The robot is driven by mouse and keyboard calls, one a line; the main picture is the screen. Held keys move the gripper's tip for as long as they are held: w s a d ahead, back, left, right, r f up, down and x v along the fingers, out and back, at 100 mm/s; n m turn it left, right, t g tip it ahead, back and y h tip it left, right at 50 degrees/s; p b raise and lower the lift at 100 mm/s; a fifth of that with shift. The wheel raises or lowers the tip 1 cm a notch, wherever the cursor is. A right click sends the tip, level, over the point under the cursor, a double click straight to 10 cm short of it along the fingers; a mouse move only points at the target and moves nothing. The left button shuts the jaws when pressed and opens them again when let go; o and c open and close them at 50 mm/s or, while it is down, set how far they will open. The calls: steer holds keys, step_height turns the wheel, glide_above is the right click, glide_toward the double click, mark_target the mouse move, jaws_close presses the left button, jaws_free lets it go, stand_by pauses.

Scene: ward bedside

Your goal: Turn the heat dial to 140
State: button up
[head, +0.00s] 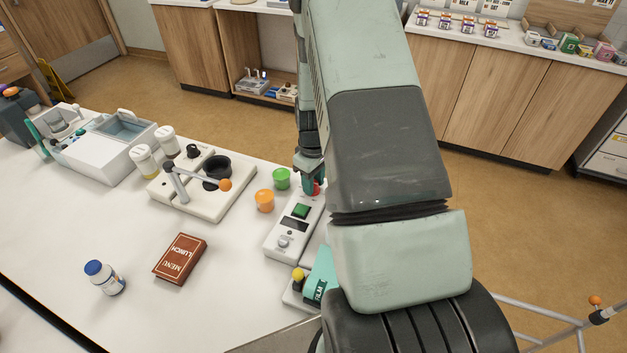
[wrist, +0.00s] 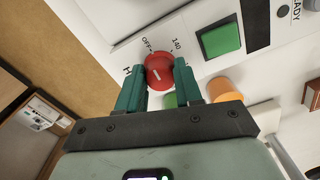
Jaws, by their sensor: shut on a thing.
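The red heat dial (wrist: 158,68) sits on a white panel in the wrist view, with the labels OFF and 140 printed beyond it. A short pale mark shows on the dial's face. I cannot tell for sure which label it points to. My gripper (wrist: 160,84) is shut on the dial, one green finger on each side. In the head view the dial (head: 316,189) is a small red patch at the far end of the white device (head: 283,240), partly hidden by my gripper (head: 311,186) and arm.
The device also has a green button (head: 301,211), a dark display and a pale knob. An orange cup (head: 265,201) and a green cup (head: 281,179) stand close on its left. A menu book (head: 180,259) lies farther left.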

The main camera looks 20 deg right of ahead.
steer(key=m, duration=0.6)
steer(key=shift+a, duration=0.1)
steer(key=shift+m, duration=2.7)
steer(key=o, duration=1)
steer(key=shift+o, duration=0.2)
step_height(320, 180, up, 11)
steer(key=shift+a, duration=0.1)
